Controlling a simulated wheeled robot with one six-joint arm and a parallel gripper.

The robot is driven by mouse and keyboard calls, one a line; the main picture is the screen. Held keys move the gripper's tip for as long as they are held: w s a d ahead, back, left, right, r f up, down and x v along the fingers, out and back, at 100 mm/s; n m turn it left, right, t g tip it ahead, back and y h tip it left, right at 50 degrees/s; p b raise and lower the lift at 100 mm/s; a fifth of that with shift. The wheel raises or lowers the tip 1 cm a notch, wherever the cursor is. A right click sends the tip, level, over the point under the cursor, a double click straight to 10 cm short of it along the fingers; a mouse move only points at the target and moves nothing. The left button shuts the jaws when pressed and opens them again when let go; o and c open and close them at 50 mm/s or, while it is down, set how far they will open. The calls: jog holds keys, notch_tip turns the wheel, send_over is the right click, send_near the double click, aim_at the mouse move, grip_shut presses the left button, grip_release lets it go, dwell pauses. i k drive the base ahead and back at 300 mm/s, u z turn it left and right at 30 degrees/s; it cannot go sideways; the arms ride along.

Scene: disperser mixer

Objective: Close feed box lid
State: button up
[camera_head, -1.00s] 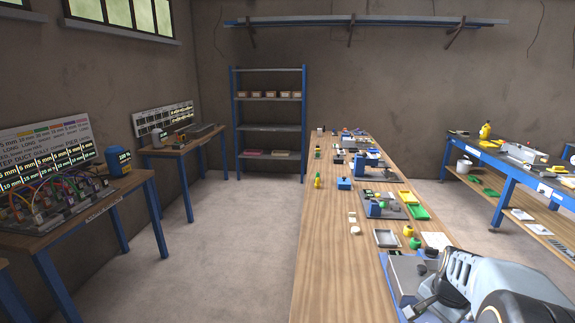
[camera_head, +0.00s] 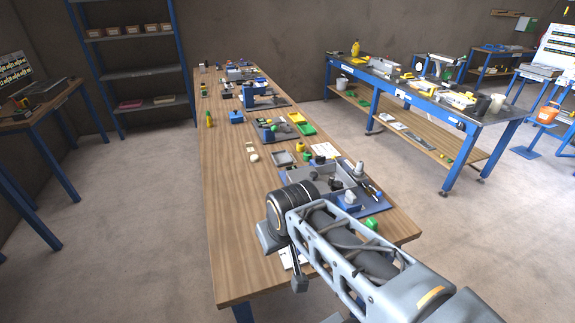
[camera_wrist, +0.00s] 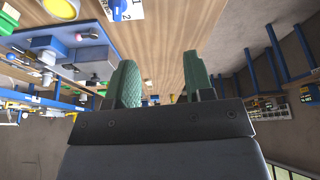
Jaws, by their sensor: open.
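A grey open-topped box (camera_head: 345,172) stands on a blue base plate (camera_head: 377,204) at the near right of the long wooden table, partly behind my arm. Small dark and grey parts show in and around it. I cannot tell whether it is the feed box, and I cannot make out a lid. My gripper (camera_wrist: 160,78) shows in the wrist view with two green ribbed fingers spread apart and nothing between them. The wooden table top (camera_wrist: 165,35) appears beyond the fingers. In the head view my arm reaches over the table's near end, and the fingers are not clearly visible.
Several small devices and trays line the wooden table (camera_head: 235,180), including a green tray (camera_head: 302,123) and a small blue box (camera_head: 236,117). Its left side is mostly clear. A blue workbench (camera_head: 432,99) stands at right, with open floor between.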

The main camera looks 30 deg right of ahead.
aim_at(308, 179)
jog(key=u, duration=2.85)
jog(key=k, duration=0.95)
jog(key=z, duration=1.35)
jog(key=i, duration=0.5)
jog(key=u, duration=0.05)
